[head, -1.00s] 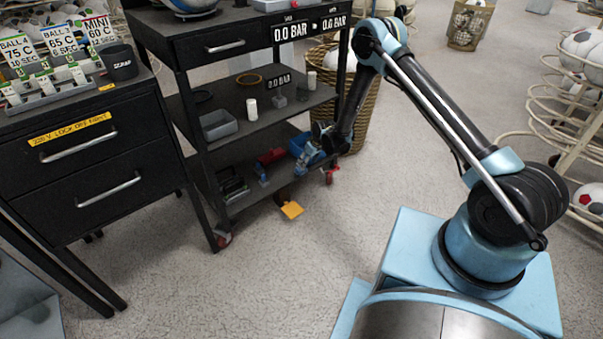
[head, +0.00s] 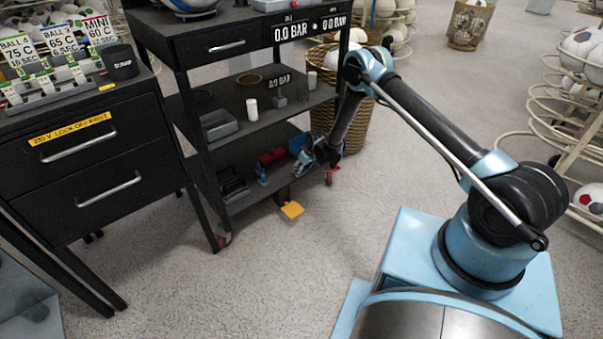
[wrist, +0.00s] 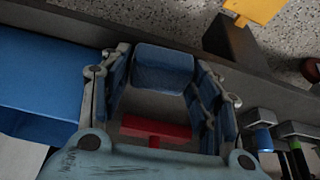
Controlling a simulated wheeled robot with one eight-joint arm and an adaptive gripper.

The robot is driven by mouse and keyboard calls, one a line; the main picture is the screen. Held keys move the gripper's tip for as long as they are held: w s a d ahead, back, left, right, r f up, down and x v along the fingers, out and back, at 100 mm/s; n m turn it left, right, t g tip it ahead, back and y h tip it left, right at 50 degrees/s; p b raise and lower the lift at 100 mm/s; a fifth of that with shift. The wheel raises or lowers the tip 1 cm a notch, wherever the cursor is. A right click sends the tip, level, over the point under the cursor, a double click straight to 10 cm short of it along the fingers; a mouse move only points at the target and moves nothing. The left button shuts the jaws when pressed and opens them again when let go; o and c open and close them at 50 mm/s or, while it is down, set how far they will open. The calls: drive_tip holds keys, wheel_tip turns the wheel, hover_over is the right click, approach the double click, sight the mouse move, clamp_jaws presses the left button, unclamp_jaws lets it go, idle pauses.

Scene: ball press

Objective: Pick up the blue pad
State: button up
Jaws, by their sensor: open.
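A dark blue, rounded block that looks like the blue pad (wrist: 163,68) shows in the wrist view, between the far ends of my fingers. I cannot tell whether they touch it. My gripper (wrist: 160,92) is open, with one finger to the left and one to the right of that block. In the head view my gripper (head: 304,158) is at the right end of the cart's lowest shelf, and the block cannot be made out there. A larger flat-sided blue thing (wrist: 45,85) lies left of my gripper in the wrist view.
A red T-shaped piece (wrist: 155,130) lies below my fingers in the wrist view. Blue- and green-handled tools (wrist: 263,139) are to the right. A yellow-orange plate (head: 292,210) sticks out by the shelf edge. The black cart (head: 262,122) has posts and shelves above; a wicker basket (head: 355,125) stands behind.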

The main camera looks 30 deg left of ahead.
drive_tip(key=shift+c, duration=0.3)
drive_tip(key=c, duration=0.6)
drive_tip(key=shift+o, duration=0.2)
